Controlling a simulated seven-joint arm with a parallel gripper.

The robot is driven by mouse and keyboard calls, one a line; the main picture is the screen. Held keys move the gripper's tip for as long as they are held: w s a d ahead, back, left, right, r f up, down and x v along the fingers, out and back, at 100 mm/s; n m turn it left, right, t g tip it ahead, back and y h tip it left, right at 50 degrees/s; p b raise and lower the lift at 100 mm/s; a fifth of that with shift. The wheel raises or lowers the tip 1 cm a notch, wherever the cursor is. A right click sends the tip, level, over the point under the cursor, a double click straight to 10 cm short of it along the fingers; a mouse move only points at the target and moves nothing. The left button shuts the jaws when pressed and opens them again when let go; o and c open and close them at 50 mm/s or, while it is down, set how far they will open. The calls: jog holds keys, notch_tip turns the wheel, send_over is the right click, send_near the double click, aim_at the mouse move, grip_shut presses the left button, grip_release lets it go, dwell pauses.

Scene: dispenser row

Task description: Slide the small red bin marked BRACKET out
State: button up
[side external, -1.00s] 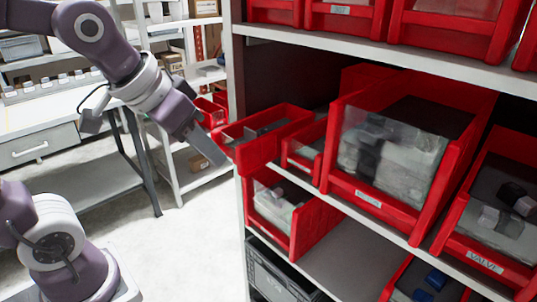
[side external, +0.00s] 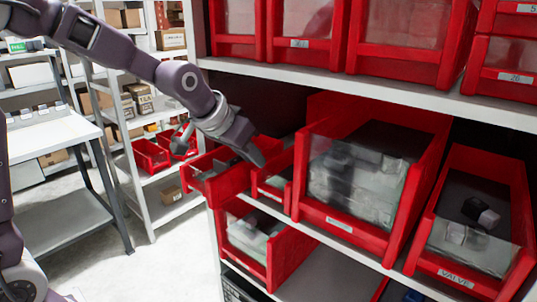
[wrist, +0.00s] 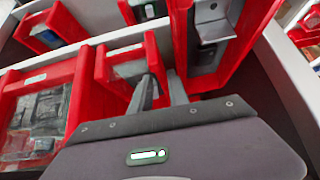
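The narrow small red bin (side external: 272,183) stands on the middle shelf, between a bin jutting out on its left and a large bin on its right. I cannot read its label, so I cannot confirm that it says BRACKET. My gripper (side external: 257,160) points down over the front of this bin and its left neighbour. In the wrist view, my gripper (wrist: 162,88) has its two fingers apart, at the wall of a small red bin (wrist: 101,68). One finger is by its inside and the other is to the right of its wall. Whether they touch the wall cannot be told.
The left neighbour bin (side external: 213,189) juts past the shelf edge. The large bin (side external: 345,226) and the VALVE bin (side external: 455,276) stand to the right. A shelf board (side external: 390,87) with more bins runs above. A lower bin (side external: 272,262) sits beneath. The floor on the left is clear.

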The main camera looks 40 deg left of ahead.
aim_at(287, 150)
jog(key=w, duration=1)
jog(key=shift+w+f, duration=0.15)
jog(key=x, duration=0.3)
jog(key=shift+w+f, duration=0.2)
jog(key=shift+f, duration=0.1)
jog(key=shift+w+f, duration=0.25)
jog(key=shift+f, duration=0.1)
grip_shut()
dwell(0.3)
